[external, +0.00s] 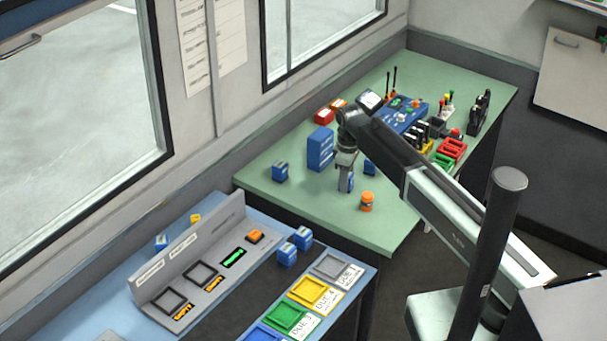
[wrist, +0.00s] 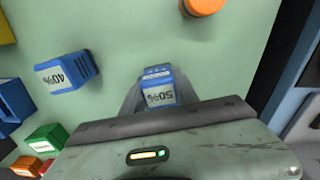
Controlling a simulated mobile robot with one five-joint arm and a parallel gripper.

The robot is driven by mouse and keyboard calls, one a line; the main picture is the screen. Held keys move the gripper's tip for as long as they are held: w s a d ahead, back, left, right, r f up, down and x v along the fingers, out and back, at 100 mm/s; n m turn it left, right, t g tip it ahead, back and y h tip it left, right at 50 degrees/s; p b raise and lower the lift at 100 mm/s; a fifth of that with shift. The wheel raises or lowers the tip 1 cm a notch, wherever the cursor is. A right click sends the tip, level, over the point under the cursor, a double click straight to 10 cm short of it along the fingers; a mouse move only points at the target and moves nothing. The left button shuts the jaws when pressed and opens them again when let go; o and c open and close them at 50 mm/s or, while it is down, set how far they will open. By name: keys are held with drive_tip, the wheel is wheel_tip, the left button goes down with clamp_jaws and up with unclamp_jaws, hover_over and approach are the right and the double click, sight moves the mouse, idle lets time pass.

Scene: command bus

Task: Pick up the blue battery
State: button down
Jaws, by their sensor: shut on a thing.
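My gripper (external: 346,182) points down over the green table and is shut on a blue battery. In the wrist view the blue battery (wrist: 159,92) has a white label reading 50% and sits between the jaws (wrist: 158,98). In the external view the fingers largely hide it, and I cannot tell whether it touches the table. Another blue battery (wrist: 65,73), labelled 40%, stands apart to the left in the wrist view. In the external view, one blue battery (external: 280,171) stands left of my gripper and another blue block (external: 370,167) just right of it.
An orange cylinder (external: 367,202) stands close to the right of my gripper. A taller blue box (external: 320,149) is behind it. A blue desk with more blue batteries (external: 287,255) is in front. The table's front is clear.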

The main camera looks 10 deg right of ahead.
wheel_tip(320, 180, up, 10)
drive_tip(key=p, duration=1)
drive_tip(key=shift+r, duration=0.15)
